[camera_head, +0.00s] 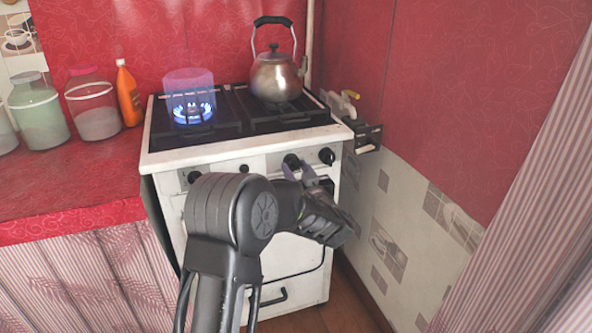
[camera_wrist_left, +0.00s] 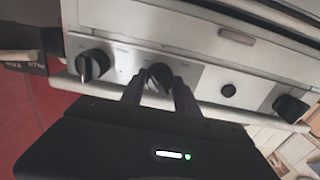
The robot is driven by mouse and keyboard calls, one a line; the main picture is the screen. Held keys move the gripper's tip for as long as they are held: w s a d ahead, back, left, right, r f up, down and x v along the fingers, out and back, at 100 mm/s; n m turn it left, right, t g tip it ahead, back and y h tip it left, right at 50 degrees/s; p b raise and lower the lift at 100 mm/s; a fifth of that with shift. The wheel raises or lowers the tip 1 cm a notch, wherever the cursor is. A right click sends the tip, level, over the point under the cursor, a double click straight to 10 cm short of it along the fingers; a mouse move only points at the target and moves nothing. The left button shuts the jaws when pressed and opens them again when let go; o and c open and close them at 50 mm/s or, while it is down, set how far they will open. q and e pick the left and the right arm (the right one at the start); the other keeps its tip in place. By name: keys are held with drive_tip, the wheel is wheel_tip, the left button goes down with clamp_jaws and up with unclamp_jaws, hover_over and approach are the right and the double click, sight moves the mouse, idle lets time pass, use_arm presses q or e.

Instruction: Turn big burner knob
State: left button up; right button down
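The white stove (camera_head: 225,153) has a row of black knobs on its front panel. In the head view they are a far-left knob (camera_head: 193,177), a right-of-centre knob (camera_head: 291,161) and a far-right knob (camera_head: 327,156). My left gripper (camera_head: 300,172) is at the right-of-centre knob. The left wrist view shows the panel turned round, with this knob (camera_wrist_left: 160,78) between the two fingers of my left gripper (camera_wrist_left: 158,84). The fingers are apart, one on each side; contact is not clear. Which knob serves the big burner is not marked readably. My right gripper is out of view.
A blue flame (camera_head: 192,112) burns at the stove's left, inside a translucent pinkish cylinder (camera_head: 190,80). A metal kettle (camera_head: 276,77) stands at the back right. Jars and an orange bottle (camera_head: 129,95) stand on the red counter (camera_head: 70,185). A tiled wall (camera_head: 405,235) is close on the right.

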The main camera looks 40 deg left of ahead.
use_arm(q)
clamp_jaws()
drive_tip(key=shift+f+n+b, duration=0.1)
drive_tip(key=shift+n+b, duration=0.2)
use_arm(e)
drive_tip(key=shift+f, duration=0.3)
use_arm(q)
drive_tip(key=n+b, duration=1.9)
drive_tip(key=n, duration=0.3)
drive_tip(key=shift+d+b, duration=0.1)
drive_tip(key=shift+b, duration=0.3)
drive_tip(key=shift+n+b, duration=0.4)
drive_tip(key=shift+n, duration=0.4)
drive_tip(key=shift+r+n, duration=0.2)
drive_tip(key=shift+n, duration=1.2)
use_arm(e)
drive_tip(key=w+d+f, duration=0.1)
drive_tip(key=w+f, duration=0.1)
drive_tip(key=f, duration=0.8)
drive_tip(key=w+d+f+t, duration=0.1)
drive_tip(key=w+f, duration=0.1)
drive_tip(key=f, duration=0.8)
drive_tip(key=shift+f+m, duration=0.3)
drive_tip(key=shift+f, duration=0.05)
